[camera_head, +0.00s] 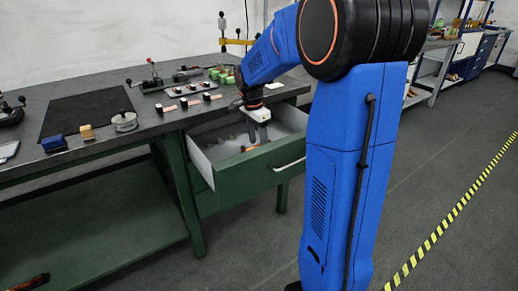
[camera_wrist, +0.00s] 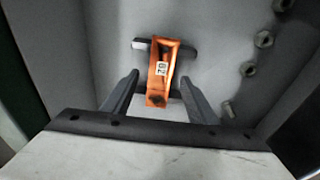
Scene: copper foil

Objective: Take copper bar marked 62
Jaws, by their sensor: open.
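The copper bar marked 62 (camera_wrist: 160,72) lies in the open drawer (camera_head: 255,165), orange and flat with a white label near its middle. In the wrist view it runs roughly lengthwise, its near end close to the space between my fingers. A dark grey piece shows at both sides of its far end. My gripper (camera_wrist: 160,88) is open, with one finger on each side of the bar and no visible contact. In the head view my gripper (camera_head: 258,122) reaches down into the drawer, and only a small orange part of the bar (camera_head: 250,148) shows.
Several nuts (camera_wrist: 250,68) lie on the drawer floor right of the bar. The drawer walls stand close around my gripper.

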